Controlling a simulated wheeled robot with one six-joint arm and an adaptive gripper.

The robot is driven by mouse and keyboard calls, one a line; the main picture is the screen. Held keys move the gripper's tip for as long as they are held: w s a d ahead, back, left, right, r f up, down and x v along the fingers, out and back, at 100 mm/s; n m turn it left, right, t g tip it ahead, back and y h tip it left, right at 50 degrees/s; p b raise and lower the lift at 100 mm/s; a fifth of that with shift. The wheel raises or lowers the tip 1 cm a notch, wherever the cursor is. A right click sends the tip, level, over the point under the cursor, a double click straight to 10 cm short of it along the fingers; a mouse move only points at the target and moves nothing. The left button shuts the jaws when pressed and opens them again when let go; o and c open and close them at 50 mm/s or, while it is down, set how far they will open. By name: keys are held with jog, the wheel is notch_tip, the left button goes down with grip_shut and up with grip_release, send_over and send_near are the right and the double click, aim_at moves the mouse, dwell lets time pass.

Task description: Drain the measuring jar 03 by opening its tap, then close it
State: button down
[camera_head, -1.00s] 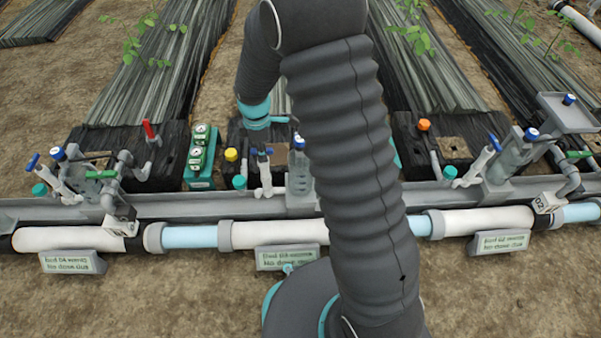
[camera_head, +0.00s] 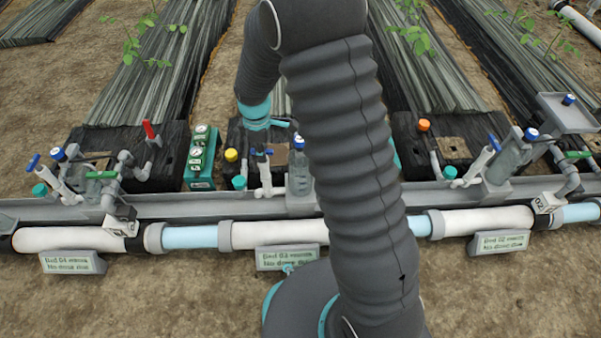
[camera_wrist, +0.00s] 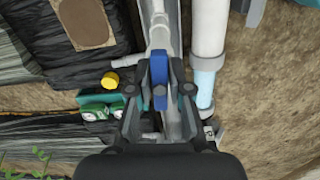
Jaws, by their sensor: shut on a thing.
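In the head view the measuring jar 03 (camera_head: 300,180), grey with a blue cap, stands upright in the gutter behind the middle sign. My arm hides what is right of it. A white pipe fitting with a small blue handle (camera_head: 263,154) stands left of the jar. In the wrist view my gripper (camera_wrist: 160,88) is shut on a blue tap handle (camera_wrist: 160,70), one finger on each side, above the gutter. A pale pipe shows beyond it. The head view does not show my fingers clearly, and the jar's water level cannot be told.
A yellow cap (camera_head: 231,155) and a green box with dials (camera_head: 202,158) stand left of the middle station. A long white pipe (camera_head: 275,234) runs in front of the grey gutter (camera_head: 190,209). Similar stations stand left and right.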

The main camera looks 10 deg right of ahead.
jog(key=m, duration=0.8)
jog(key=shift+m, duration=0.3)
jog(key=m, duration=0.4)
jog(key=shift+p, duration=0.35)
jog(key=m, duration=0.4)
jog(key=c, duration=1)
grip_release()
jog(key=shift+c, duration=0.2)
notch_tip(320, 180, up, 10)
jog(key=p, duration=0.7)
jog(key=shift+r, duration=0.1)
